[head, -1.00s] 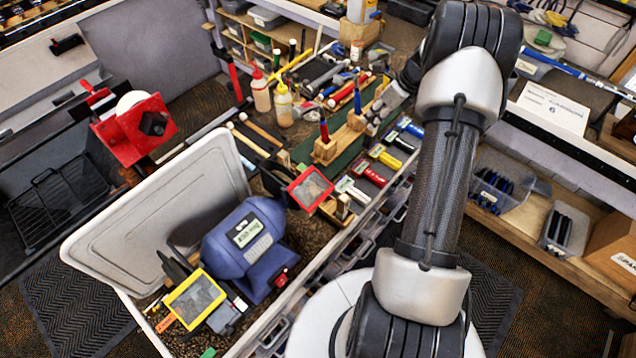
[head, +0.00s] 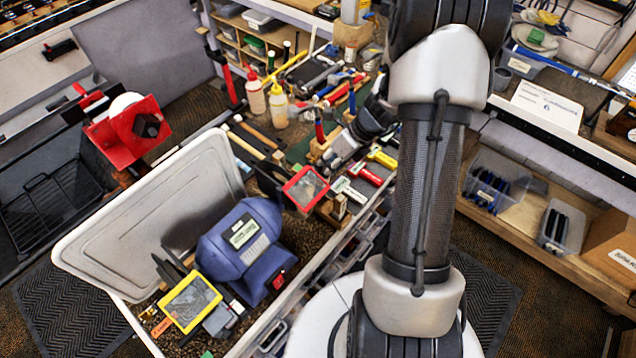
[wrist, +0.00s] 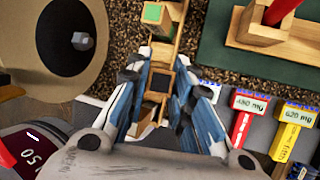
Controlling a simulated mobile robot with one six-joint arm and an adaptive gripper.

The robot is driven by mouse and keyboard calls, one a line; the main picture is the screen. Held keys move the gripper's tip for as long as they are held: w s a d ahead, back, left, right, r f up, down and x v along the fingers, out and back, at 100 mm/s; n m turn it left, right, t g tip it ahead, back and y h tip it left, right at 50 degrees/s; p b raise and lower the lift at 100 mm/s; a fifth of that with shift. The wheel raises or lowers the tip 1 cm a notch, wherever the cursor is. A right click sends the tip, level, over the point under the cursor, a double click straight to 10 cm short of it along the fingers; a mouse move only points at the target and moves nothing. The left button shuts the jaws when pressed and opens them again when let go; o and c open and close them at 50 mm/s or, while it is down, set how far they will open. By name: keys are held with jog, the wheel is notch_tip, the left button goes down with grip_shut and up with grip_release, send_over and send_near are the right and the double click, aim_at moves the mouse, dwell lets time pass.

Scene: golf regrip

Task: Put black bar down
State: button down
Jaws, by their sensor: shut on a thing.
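In the wrist view my gripper (wrist: 161,85) points down, its two blue-and-white fingers either side of a small dark square end, which I take to be the black bar (wrist: 160,82) seen end-on. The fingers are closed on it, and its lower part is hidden. A narrow wooden rack (wrist: 164,50) with square openings lies under and beyond the fingertips; one opening shows green. I cannot tell whether the bar touches the rack. In the head view my gripper (head: 338,158) is over the bench, partly hidden by my arm, and the bar cannot be made out.
Red and yellow tagged tools (wrist: 245,120) lie close right of the fingers. A large round tan object (wrist: 55,40) is close on the left. In the head view a blue grinder (head: 243,245) and a red-framed shield (head: 306,188) stand left of my gripper.

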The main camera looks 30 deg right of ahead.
jog(key=shift+w+f, duration=0.1)
jog(key=shift+f, duration=0.75)
jog(key=shift+s+a+f+b, duration=0.15)
jog(key=shift+a+f+b, duration=0.05)
jog(key=shift+f, duration=0.25)
jog(key=shift+s+a+f+b, duration=0.1)
jog(key=shift+a+f+b, duration=0.1)
jog(key=shift+f, duration=0.2)
jog(key=shift+a+h+b, duration=0.4)
jog(key=shift+h+b, duration=0.2)
jog(key=shift+b, duration=0.05)
jog(key=shift+s+a+n+t+h+b, duration=0.35)
jog(key=shift+a+h+b, duration=0.3)
jog(key=shift+b, duration=0.35)
jog(key=shift+a+t+h+b, duration=0.15)
jog(key=shift+t+h+b, duration=0.15)
jog(key=shift+b, duration=0.3)
jog(key=shift+f, duration=0.15)
jog(key=c, duration=1.4)
grip_release()
